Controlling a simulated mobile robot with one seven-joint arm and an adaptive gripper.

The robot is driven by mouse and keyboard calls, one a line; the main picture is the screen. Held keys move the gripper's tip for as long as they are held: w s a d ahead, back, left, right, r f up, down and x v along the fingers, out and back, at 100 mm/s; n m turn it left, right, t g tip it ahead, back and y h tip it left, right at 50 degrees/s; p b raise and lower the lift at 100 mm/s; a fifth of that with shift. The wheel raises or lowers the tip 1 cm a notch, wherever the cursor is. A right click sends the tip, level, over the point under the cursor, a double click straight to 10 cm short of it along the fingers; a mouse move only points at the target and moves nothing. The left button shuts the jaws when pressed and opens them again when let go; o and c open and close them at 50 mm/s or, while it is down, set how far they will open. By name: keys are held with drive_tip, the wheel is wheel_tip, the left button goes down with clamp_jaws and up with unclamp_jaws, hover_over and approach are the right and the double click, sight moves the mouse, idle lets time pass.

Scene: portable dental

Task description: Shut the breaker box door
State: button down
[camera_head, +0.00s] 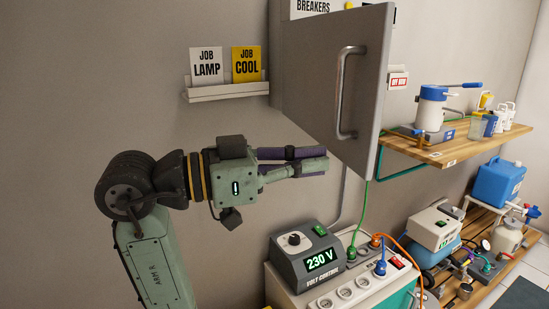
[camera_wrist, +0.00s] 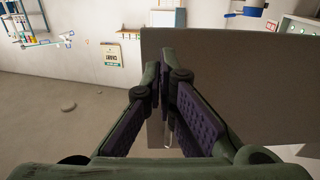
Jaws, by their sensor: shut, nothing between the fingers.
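The grey breaker box door (camera_head: 315,75) stands open, swung out from the wall in the head view, with its free edge at the right. A bar handle (camera_head: 344,95) runs upright near that edge. The box (camera_head: 275,50) behind is mostly hidden. My gripper (camera_head: 326,160) is shut and empty, its fingers pointing right, just by the door's lower edge. In the wrist view the closed fingertips (camera_wrist: 161,72) overlap the left part of the plain door panel (camera_wrist: 240,75). I cannot tell whether they touch it.
A voltage control unit (camera_head: 308,258) and a socket strip with plugged cables stand below the door. A wooden shelf (camera_head: 450,145) with bottles and a blue-topped device is to the right.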

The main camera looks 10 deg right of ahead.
sight(358, 158)
drive_tip(key=shift+w+d+p, duration=0.15)
drive_tip(key=shift+d+p, duration=0.1)
drive_tip(key=shift+d, duration=0.95)
drive_tip(key=shift+w+d+p, duration=0.1)
drive_tip(key=shift+d+p, duration=0.15)
drive_tip(key=shift+d, duration=0.95)
drive_tip(key=shift+d, duration=0.1)
